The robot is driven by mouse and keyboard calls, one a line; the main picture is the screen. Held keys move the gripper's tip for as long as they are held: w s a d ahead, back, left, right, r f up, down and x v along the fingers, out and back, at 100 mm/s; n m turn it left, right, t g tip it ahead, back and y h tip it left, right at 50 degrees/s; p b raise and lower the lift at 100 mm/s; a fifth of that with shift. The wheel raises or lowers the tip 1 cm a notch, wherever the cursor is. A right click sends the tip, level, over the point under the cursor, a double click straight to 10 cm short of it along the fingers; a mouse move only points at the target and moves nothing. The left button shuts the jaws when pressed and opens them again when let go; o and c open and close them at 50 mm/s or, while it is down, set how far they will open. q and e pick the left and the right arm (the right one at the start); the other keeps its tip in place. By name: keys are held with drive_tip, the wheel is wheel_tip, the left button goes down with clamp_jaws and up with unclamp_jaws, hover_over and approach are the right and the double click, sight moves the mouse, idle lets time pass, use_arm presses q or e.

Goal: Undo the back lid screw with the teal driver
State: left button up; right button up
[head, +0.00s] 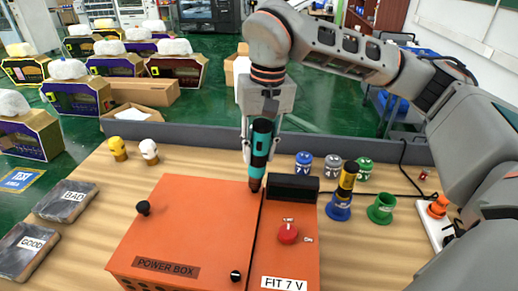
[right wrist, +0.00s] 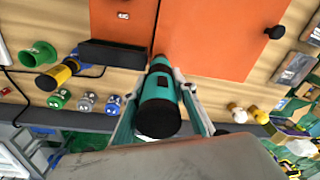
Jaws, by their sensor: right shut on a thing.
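The teal driver (head: 261,140) stands upright, black tip down, at the back edge of the orange power box (head: 185,225), by the seam beside the black block. My right gripper (head: 258,145) is shut around the driver; in the right wrist view the driver (right wrist: 158,98) sits between the two fingers. The back lid screw is not visible; the driver's tip covers that spot, and I cannot tell whether they touch. Other black lid screws show at the left (head: 143,207) and the front (head: 235,275) of the lid. My left gripper is out of view.
A yellow driver (head: 347,180) stands in a blue holder; the green holder (head: 381,209) beside it is empty. Small blue, grey and green canisters (head: 332,166) stand behind. BAD (head: 66,201) and GOOD (head: 25,250) pads lie at left. A low grey wall (head: 200,136) edges the table.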

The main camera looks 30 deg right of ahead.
sight(260, 123)
drive_tip(key=shift+f, duration=0.15)
drive_tip(key=shift+f, duration=0.4)
idle(0.5)
drive_tip(key=shift+f+b, duration=0.25)
drive_tip(key=shift+b, duration=0.05)
idle(0.3)
idle(0.7)
drive_tip(key=shift+s+f, duration=0.1)
idle(2.0)
drive_tip(key=shift+r+p, duration=0.35)
drive_tip(key=shift+r, duration=3.3)
